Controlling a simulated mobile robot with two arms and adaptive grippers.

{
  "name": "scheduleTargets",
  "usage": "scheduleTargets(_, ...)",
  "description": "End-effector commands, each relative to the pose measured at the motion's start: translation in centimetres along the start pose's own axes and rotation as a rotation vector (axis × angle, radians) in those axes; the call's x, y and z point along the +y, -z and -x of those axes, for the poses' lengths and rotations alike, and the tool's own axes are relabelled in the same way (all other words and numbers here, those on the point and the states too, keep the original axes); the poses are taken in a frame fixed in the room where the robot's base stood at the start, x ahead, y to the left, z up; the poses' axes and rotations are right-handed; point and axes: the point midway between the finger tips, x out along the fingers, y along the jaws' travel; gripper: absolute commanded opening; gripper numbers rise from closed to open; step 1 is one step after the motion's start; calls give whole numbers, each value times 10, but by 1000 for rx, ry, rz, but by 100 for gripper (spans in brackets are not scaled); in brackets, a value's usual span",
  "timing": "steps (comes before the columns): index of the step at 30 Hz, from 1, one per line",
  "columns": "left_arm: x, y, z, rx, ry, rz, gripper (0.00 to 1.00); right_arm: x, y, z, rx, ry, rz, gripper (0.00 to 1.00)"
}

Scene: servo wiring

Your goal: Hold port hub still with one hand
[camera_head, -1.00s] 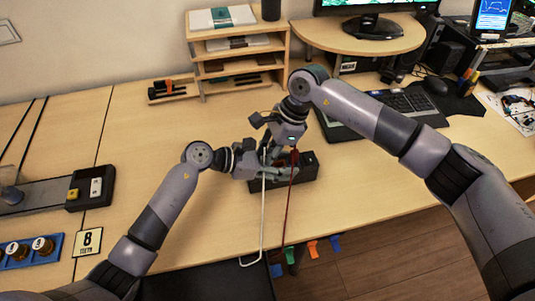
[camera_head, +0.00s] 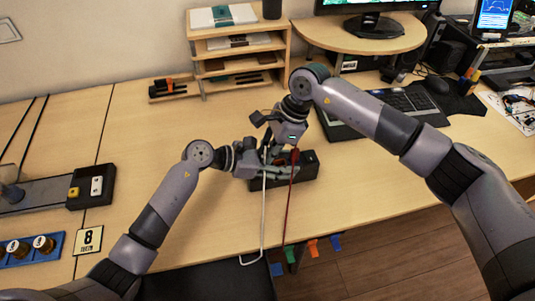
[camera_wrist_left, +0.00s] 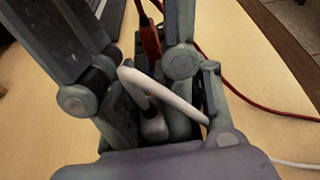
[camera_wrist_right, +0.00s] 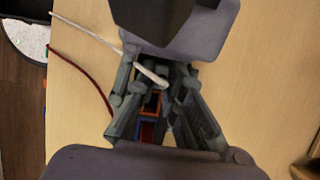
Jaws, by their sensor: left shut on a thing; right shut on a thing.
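The black port hub (camera_head: 309,165) lies on the wooden table in the head view. My left gripper (camera_head: 270,171) reaches it from the left, its fingers along the hub's long sides, shut on it. A white plug (camera_wrist_left: 155,125) with a bent white cable stands between the left fingers near the palm. My right gripper (camera_head: 288,150) comes from above at a red plug (camera_head: 294,156) and appears shut on it; its fingertips are partly hidden. The red plug also shows in the left wrist view (camera_wrist_left: 150,38). Orange-rimmed ports (camera_wrist_right: 150,104) show on the hub in the right wrist view.
The white cable (camera_head: 263,215) and red cable (camera_head: 287,215) hang over the table's front edge, near coloured tags (camera_head: 313,248). A keyboard (camera_head: 408,103) lies behind on the right; a wooden shelf (camera_head: 238,50) stands at the back.

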Motion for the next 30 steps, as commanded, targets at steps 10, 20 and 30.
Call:
scheduleTargets(10,0,0,0,1,0,1,12,0,-2,5,-1,2,1,0)
scheduleTargets(20,0,1,0,1,1,1,12,-1,-5,12,-2,2,2,0)
scheduleTargets(30,-1,3,-1,5,2,3,12,-1,-10,19,-7,4,4,0)
